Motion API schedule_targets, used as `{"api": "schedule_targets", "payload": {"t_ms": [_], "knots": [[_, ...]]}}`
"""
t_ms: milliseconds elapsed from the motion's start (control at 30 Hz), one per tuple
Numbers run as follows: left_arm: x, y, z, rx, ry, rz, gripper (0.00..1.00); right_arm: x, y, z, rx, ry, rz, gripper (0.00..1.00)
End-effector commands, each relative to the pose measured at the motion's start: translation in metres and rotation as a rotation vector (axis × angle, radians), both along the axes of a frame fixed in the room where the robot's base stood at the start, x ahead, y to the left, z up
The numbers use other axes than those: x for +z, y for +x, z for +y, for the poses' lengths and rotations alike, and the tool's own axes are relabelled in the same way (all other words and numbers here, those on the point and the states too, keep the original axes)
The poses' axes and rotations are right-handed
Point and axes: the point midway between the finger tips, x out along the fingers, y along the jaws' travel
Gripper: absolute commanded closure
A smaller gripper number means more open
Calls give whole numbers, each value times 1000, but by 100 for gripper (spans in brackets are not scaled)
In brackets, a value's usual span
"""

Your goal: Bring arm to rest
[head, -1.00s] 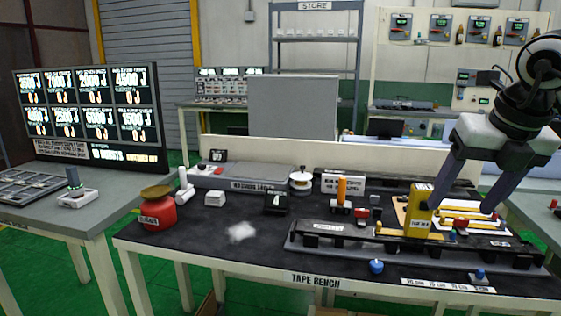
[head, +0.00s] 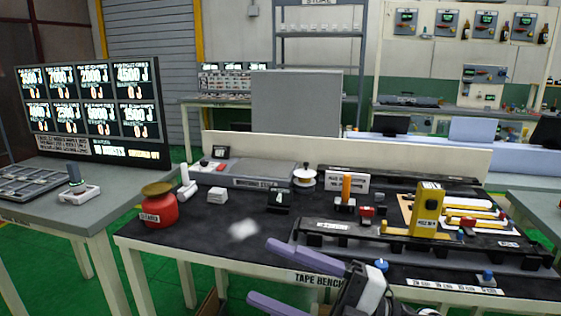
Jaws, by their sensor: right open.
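My right gripper (head: 286,275) is low at the front edge of the tape bench (head: 190,247), in the head view. Its two purple-grey fingers point left and stand wide apart, with nothing between them. It partly covers the bench's front label. A yellow upright block (head: 427,211) stands on the long dark rail fixture (head: 345,240) on the right of the bench, apart from the gripper. My left gripper is not in view.
A red jar (head: 160,210) stands at the bench's left. A blue knob (head: 381,265) sits just above my right gripper. An orange post (head: 347,187) and a white spool (head: 304,175) stand farther back. A grey side table (head: 95,215) with a display board (head: 90,110) is at left.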

Motion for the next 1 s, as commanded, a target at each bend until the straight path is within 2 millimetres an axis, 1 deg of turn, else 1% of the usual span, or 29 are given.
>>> {"api": "schedule_targets", "payload": {"t_ms": [33,67,167,200,267,300,367,400,467,500,567,600,667,700,800,900,1000], "knots": [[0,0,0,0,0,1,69,-14,6,-9,-80,97,112,35],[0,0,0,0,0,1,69,-23,11,-16,-132,147,174,35],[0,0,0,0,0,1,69,-65,25,-46,-317,287,402,35],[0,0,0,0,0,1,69,-88,28,-59,-393,330,497,35],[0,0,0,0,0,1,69,-129,26,-81,-509,382,651,35],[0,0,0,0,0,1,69,-157,21,-94,-581,405,747,35],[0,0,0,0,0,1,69,-197,9,-111,-678,428,886,35],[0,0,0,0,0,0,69,-224,-3,-121,-738,437,976,35],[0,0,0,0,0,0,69,-263,-24,-135,-822,442,1107,35],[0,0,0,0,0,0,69,-287,-41,-142,-872,442,1192,35],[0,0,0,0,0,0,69,-321,-68,-152,-941,435,1314,35],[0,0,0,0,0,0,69,-340,-87,-157,-981,429,1387,35],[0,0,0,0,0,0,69,-364,-114,-162,-1029,418,1487,35],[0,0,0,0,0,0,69,-377,-131,-165,-1056,410,1544,35],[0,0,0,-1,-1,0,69,-399,-164,-169,-1104,391,1653,35],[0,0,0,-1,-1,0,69,-411,-182,-170,-1128,379,1711,35],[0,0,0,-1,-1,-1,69,-414,-189,-171,-1135,376,1733,35]]}}
